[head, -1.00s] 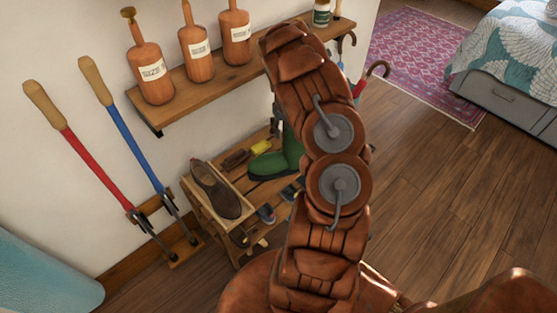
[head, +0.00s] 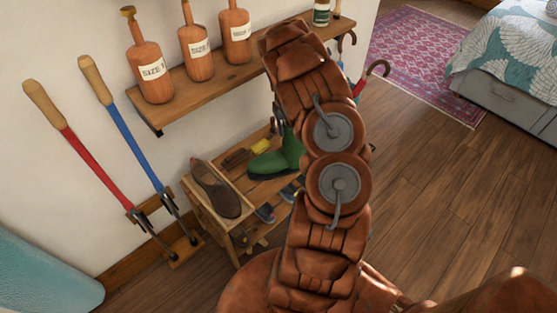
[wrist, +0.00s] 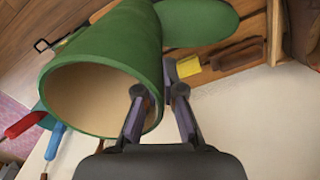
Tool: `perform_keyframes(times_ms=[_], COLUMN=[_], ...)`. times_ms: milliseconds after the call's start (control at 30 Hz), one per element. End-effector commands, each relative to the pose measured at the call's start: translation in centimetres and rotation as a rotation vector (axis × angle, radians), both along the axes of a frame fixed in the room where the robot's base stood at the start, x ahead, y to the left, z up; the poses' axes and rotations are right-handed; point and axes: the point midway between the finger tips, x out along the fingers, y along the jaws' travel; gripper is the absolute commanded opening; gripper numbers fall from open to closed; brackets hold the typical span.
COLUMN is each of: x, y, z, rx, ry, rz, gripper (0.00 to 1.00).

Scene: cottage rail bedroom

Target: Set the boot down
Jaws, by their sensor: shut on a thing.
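The green boot (head: 270,163) is at the rack bench (head: 225,222), to the right of a brown shoe, with its toe pointing left. In the wrist view, the boot (wrist: 110,50) shows its open top and tan lining, with the green foot beyond. My gripper (wrist: 158,95) is shut on the rim of the boot's shaft, one finger inside the opening and one outside. In the head view my arm hides most of the gripper and part of the shaft. I cannot tell whether the sole touches the bench top.
A brown shoe (head: 215,190) stands on the bench's left end. A yellow item (head: 261,146) and a brown brush (head: 236,158) lie behind the boot. A wall shelf (head: 190,88) with wooden stretchers hangs above. Red (head: 85,153) and blue (head: 132,140) handled tools stand left.

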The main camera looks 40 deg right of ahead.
Motion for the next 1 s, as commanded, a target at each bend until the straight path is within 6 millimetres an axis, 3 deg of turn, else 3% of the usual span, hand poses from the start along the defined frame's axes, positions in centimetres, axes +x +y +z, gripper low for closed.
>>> perform_keyframes(times_ms=[367,567,767,1000], x=[0.1,0.2,0.2,0.1], y=[0.0,-0.1,-0.1,0.0], z=[0.2,1.9,5.9,12.4], rx=[-0.001,-0.004,-0.006,-0.004], ry=[-0.002,-0.005,-0.007,-0.006], rz=[0.0,0.0,0.0,0.001], gripper=[0.0,0.0,0.0,0.0])
